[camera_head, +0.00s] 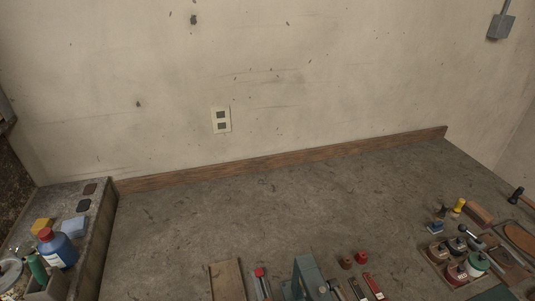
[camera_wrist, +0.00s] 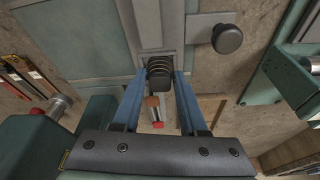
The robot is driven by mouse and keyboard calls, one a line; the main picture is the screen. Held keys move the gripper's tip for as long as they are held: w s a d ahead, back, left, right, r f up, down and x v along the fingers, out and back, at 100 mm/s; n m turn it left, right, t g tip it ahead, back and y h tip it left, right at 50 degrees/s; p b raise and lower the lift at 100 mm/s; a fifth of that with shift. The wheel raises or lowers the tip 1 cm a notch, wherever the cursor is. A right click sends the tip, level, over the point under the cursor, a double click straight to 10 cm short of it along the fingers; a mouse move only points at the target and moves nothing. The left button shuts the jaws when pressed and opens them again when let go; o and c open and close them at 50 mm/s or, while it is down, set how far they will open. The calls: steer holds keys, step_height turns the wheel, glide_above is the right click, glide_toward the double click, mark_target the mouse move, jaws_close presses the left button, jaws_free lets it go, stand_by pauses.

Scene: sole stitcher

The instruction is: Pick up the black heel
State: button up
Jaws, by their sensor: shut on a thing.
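In the wrist view the two blue fingers of my gripper (camera_wrist: 164,72) reach up the middle of the picture. They are shut on a small dark, layered block, the black heel (camera_wrist: 159,78), held between their tips. Thin tan lines cross the heel's upper part. A grey-green metal part of a machine lies behind it; I cannot tell whether the heel touches that part. My gripper and the heel do not show in the head view.
In the wrist view a black round knob (camera_wrist: 227,39) is right of the fingertips, and a green bracket (camera_wrist: 290,85) stands farther right. In the head view, bottles (camera_head: 58,249) stand left, and jars (camera_head: 456,272) and tools right. The bench's middle (camera_head: 230,215) is clear.

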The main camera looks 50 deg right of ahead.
jaws_close()
steer(key=shift+r, duration=0.1)
